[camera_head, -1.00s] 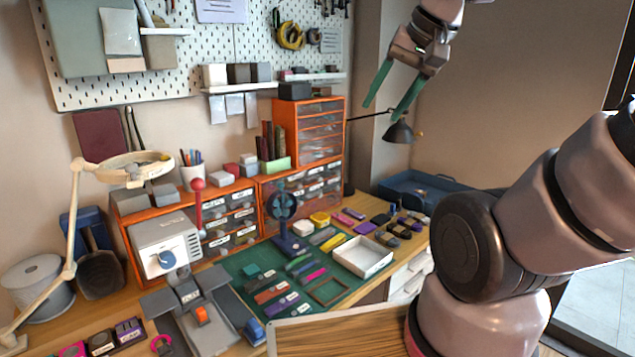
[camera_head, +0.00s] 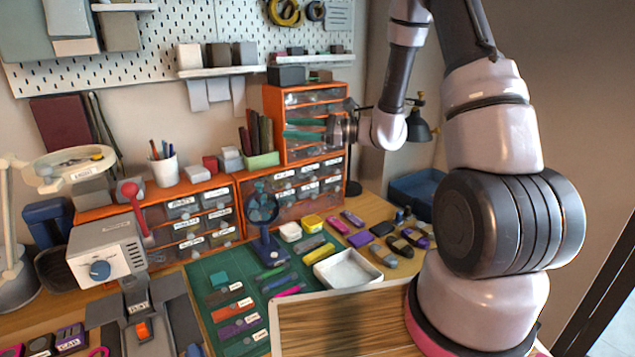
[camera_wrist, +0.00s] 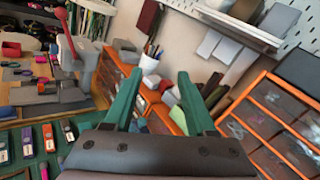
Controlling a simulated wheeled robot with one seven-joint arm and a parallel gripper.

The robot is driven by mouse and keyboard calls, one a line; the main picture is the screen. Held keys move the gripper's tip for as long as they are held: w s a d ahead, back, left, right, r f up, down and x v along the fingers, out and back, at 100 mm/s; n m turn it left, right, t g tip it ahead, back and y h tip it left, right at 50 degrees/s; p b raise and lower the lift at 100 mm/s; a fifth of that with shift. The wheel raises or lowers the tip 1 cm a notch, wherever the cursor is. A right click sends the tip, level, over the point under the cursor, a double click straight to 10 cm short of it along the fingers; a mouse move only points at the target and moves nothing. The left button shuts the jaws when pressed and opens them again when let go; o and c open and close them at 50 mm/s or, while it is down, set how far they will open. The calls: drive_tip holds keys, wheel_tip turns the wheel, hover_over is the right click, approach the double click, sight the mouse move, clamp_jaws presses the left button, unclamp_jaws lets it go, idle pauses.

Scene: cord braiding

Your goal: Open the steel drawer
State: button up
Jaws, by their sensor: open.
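Several small clear-fronted drawers sit in orange cabinets: a tall unit (camera_head: 312,97), a lower right unit (camera_head: 312,182) and a lower left unit (camera_head: 190,222). The lower drawers carry white labels too small to read, so I cannot tell which is the steel drawer. All the drawer fronts I can see look closed. My gripper (camera_head: 287,131) points left in front of the tall unit, its green fingers covering part of it. In the wrist view my gripper (camera_wrist: 160,76) is open and empty, with the tall unit (camera_wrist: 270,120) at its right.
A pen cup (camera_head: 163,170) and a green holder with dark upright pieces (camera_head: 262,160) stand on the lower cabinets. A blue stand (camera_head: 265,225), a white tray (camera_head: 347,268) and many small items cover the bench. A black lamp (camera_head: 418,128) is behind my arm.

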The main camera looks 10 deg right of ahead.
drive_tip(key=w+d+f+m+t+h, duration=0.2)
drive_tip(key=w+d+f+m+t, duration=0.15)
drive_tip(key=f, duration=0.25)
drive_tip(key=w+d+f+m+t+h, duration=0.25)
drive_tip(key=w+f+m+t, duration=0.2)
drive_tip(key=f, duration=0.25)
drive_tip(key=m+t+h, duration=0.3)
drive_tip(key=m+h, duration=0.3)
approach(315, 179)
drive_tip(key=x, duration=0.8)
drive_tip(key=shift+w+a, duration=0.1)
clamp_jaws()
